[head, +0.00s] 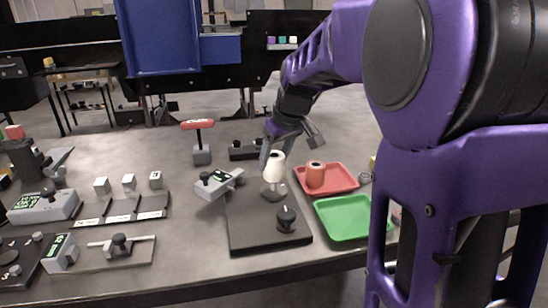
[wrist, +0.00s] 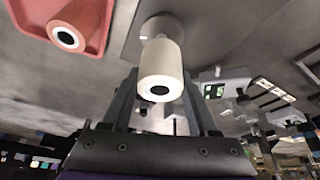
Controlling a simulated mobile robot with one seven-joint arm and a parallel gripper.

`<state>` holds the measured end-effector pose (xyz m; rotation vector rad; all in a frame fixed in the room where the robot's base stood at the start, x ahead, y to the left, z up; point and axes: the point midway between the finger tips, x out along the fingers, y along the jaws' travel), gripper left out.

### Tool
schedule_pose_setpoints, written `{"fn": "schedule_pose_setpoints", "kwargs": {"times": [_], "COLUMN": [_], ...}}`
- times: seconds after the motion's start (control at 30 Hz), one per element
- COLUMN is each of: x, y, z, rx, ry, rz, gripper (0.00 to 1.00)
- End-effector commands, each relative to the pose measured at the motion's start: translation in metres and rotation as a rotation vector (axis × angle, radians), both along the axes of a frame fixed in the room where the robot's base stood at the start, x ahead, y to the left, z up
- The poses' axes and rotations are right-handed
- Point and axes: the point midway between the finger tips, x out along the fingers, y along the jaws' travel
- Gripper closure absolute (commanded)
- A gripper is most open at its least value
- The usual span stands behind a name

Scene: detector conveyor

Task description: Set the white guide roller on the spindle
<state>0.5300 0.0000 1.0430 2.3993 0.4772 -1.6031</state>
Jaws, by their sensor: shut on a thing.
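The white guide roller (head: 274,165) is upright over the round spindle base (head: 273,190) on the dark plate (head: 262,230). My gripper (head: 271,148) is shut on the roller from above and behind. In the wrist view my gripper's fingers (wrist: 160,100) stand on both sides of the white roller (wrist: 161,62), whose end with a dark bore faces the camera. The round grey base (wrist: 165,25) shows just beyond the roller's far end. The spindle's shaft is hidden, so I cannot tell how far the roller sits around it.
An orange roller (head: 316,174) stands in the red tray (head: 340,181) to the right, with the green tray (head: 345,219) in front. A black knob (head: 287,218) stands on the plate's near right. A grey box (head: 217,184) and a red-handled tool (head: 200,140) are at left.

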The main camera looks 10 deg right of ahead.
Motion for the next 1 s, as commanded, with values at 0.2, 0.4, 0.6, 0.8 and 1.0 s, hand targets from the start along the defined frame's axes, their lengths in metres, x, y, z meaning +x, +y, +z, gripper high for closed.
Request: {"fn": "schedule_pose_setpoints", "kwargs": {"times": [0.2,0.4,0.6,0.8,1.0], "x": [0.000,0.000,0.000,0.000,0.000], "y": [0.000,0.000,0.000,0.000,0.000], "z": [-0.002,-0.002,-0.003,-0.008,-0.014], "rx": [0.000,0.000,0.000,0.000,0.000], "ry": [-0.001,-0.001,-0.001,-0.001,-0.002], "rz": [0.000,0.000,0.000,0.000,0.000], "gripper": [1.00,1.00,1.00,1.00,1.00]}}
